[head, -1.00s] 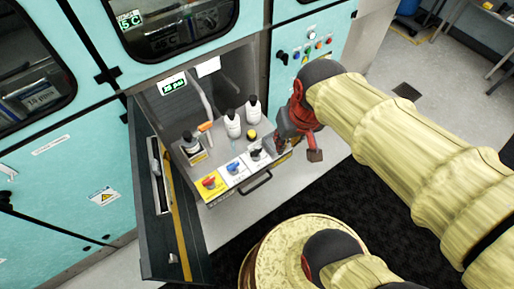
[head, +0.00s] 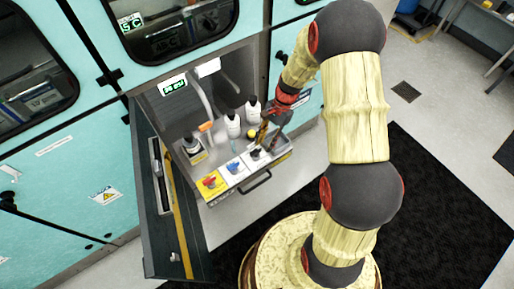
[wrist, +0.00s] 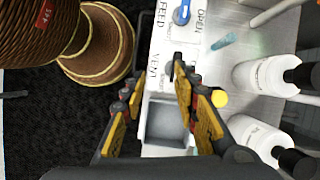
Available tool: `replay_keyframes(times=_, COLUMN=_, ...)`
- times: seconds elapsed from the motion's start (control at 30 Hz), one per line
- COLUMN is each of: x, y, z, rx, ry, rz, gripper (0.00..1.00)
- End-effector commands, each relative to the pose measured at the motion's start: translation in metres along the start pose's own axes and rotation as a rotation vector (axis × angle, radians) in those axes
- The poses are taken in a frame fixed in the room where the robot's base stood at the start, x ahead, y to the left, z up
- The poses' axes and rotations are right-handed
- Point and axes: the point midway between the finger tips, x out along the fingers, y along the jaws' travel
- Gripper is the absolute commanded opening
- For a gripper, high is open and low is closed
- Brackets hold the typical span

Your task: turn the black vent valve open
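The black vent valve (head: 255,154) is on the right end of the tray's front panel, right of the blue valve (head: 234,167) and red valve (head: 210,182). My gripper (head: 267,137) is above the tray, just right of and above the black valve. In the wrist view my gripper (wrist: 157,82) is open, its fingers spread with nothing between them. The VENT lettering is near the fingertips, and the black valve's handle is largely hidden or hard to tell from the right fingertip. The blue valve (wrist: 182,13) shows at the top there.
A yellow knob or cap (wrist: 219,98) lies close to the right finger. The open dark door (head: 165,205) is on the left; a handle (head: 257,182) is in front.

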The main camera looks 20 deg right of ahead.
Motion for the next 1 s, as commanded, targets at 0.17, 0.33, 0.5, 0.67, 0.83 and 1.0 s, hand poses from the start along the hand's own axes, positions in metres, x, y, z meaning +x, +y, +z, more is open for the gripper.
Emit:
replay_keyframes(times=0.17, x=-0.013, y=-0.023, z=-0.005, rx=0.145, ry=0.010, rz=-0.058, gripper=0.30)
replay_keyframes(times=0.33, x=-0.006, y=-0.023, z=-0.005, rx=0.186, ry=0.010, rz=-0.057, gripper=0.30)
replay_keyframes(times=0.5, x=0.018, y=-0.024, z=-0.006, rx=0.184, ry=0.009, rz=-0.056, gripper=0.30)
replay_keyframes(times=0.67, x=0.043, y=-0.025, z=-0.006, rx=0.183, ry=0.010, rz=-0.056, gripper=0.30)
replay_keyframes(times=0.83, x=0.060, y=-0.027, z=-0.006, rx=0.182, ry=0.011, rz=-0.057, gripper=0.30)
replay_keyframes(times=1.0, x=0.065, y=-0.027, z=-0.006, rx=0.181, ry=0.011, rz=-0.058, gripper=0.30)
